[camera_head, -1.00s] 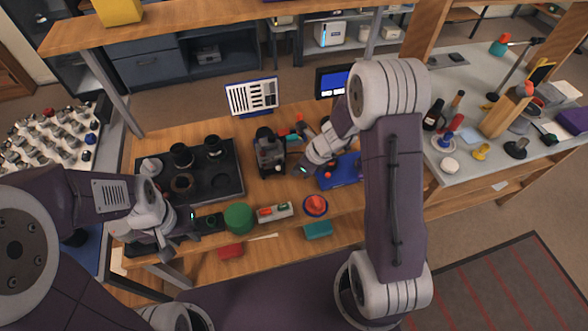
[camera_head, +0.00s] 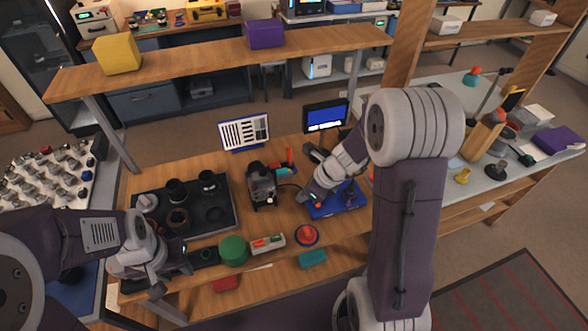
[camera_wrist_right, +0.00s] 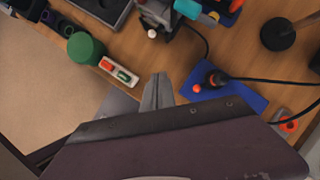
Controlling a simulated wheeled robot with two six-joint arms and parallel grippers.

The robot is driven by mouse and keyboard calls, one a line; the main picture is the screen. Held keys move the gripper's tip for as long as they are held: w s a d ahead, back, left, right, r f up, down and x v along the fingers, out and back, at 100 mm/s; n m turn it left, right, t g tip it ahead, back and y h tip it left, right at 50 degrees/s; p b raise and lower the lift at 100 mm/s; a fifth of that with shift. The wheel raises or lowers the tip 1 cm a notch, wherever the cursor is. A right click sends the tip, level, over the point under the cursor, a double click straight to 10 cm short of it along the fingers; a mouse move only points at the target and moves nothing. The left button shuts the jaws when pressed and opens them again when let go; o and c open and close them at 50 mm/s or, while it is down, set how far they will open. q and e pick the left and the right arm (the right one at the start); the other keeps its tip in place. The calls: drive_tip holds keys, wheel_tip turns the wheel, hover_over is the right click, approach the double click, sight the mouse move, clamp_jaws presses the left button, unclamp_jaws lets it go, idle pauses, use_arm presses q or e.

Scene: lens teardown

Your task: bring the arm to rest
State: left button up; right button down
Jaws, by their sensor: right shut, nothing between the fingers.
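My right arm comes in from the right in the head view, and its gripper (camera_head: 308,196) hangs over the bench beside the blue mat (camera_head: 345,203). In the right wrist view the right gripper (camera_wrist_right: 158,78) has its fingers together with nothing between them, above the wooden bench. The blue mat (camera_wrist_right: 232,112) with a dark, red-tipped tool lies to its right there. My left gripper (camera_head: 184,266) is at the front left of the bench (camera_head: 200,163), near the dark tray; its fingers are too small and dark to judge.
A black tray (camera_head: 220,228) holds several dark lens parts. A green cylinder (camera_head: 233,250), a switch box (camera_head: 267,243) and a red button (camera_head: 306,235) line the front edge. A dark device (camera_head: 262,185) stands mid-bench. A monitor (camera_head: 326,116) stands behind, under a wooden shelf (camera_head: 190,62).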

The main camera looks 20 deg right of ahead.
drive_tip(key=s+a+r+n+g, duration=0.1)
drive_tip(key=s+a+r+n, duration=0.2)
drive_tip(key=s+a+n, duration=0.45)
drive_tip(key=s+d+f+n+g+h, duration=0.1)
drive_tip(key=s+d+n+h, duration=0.2)
drive_tip(key=n, duration=1.6)
drive_tip(key=s+d, duration=0.2)
drive_tip(key=d, duration=0.2)
drive_tip(key=shift+s+d+f+h, duration=0.15)
drive_tip(key=shift+s+d+h, duration=0.15)
drive_tip(key=shift+s+d, duration=0.1)
drive_tip(key=shift+s, duration=0.1)
